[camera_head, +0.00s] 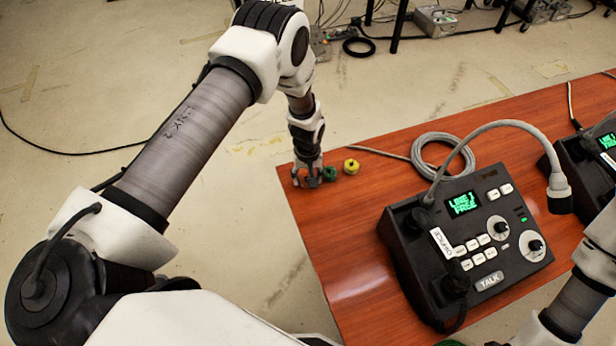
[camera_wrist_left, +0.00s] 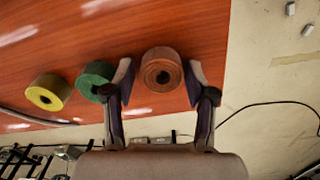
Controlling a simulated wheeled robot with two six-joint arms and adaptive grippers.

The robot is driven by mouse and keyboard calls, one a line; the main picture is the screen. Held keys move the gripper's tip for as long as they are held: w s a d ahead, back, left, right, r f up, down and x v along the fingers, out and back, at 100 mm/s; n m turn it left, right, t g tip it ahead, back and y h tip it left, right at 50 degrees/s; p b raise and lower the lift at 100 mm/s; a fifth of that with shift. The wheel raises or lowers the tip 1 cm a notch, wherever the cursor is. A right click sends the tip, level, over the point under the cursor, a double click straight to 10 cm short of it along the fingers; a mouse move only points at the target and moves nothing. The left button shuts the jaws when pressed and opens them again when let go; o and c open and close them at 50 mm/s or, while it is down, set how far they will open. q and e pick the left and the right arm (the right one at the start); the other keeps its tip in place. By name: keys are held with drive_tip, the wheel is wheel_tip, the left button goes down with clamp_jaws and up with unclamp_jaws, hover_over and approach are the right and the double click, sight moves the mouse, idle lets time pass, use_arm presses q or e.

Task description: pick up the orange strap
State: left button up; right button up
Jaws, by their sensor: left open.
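The orange strap is a rolled, brownish-orange coil (camera_wrist_left: 162,70) on the wooden table. In the left wrist view it sits between the spread fingertips of my left gripper (camera_wrist_left: 160,82), with a small gap on each side. In the head view my left gripper (camera_head: 307,178) points down at the table's far left corner, and I cannot make out the orange roll there. My left gripper is open and holds nothing. My right gripper is out of view; only part of my right arm shows.
A green roll (camera_head: 329,173) is close beside my left gripper, and touches or nearly touches a finger. A yellow roll (camera_head: 351,166) stands just right of it. A paging phone (camera_head: 470,245) with a coiled grey cable (camera_head: 445,150) takes up the table's middle. The table edge is close.

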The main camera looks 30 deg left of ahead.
use_arm(q)
drive_tip(key=shift+s+r, duration=0.1)
drive_tip(key=shift+s, duration=0.1)
drive_tip(key=c, duration=0.6)
drive_tip(key=shift+r, duration=0.2)
